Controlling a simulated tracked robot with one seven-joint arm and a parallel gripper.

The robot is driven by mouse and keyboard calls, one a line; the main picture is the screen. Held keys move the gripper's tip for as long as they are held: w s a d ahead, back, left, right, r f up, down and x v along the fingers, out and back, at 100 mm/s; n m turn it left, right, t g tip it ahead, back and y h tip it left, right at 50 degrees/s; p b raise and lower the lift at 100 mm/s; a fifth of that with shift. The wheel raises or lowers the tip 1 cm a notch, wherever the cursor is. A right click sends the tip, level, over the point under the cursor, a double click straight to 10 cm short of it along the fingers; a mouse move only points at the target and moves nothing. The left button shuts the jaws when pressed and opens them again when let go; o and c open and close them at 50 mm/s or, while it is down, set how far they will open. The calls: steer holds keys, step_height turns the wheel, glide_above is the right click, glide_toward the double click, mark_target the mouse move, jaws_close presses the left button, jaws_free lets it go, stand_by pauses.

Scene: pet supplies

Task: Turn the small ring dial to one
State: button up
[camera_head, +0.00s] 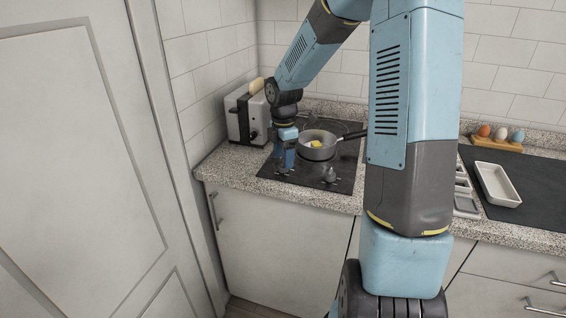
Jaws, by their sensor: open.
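My gripper (285,166) points down over the left front of the black cooktop (306,183), with its blue fingers low near the surface. It is open; the fingers overlap in this view and hide what is between them. One dark dial (330,175) stands at the front of the cooktop, to the right of my gripper. Any dial at the gripper is hidden by the fingers. I cannot read dial marks or tell which dial belongs to the small ring. A grey pan (302,151) with a yellow piece (316,144) in it sits on the cooktop, its handle pointing right.
A toaster (236,121) with bread in it stands left of the cooktop, close to my gripper. To the right are a compartment tray (466,204), a white dish (497,184) on a dark mat (540,188), and coloured eggs in a wooden holder (497,144). My arm hides the counter's middle.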

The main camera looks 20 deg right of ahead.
steer(key=shift+f, duration=1.25)
steer(key=c, duration=1)
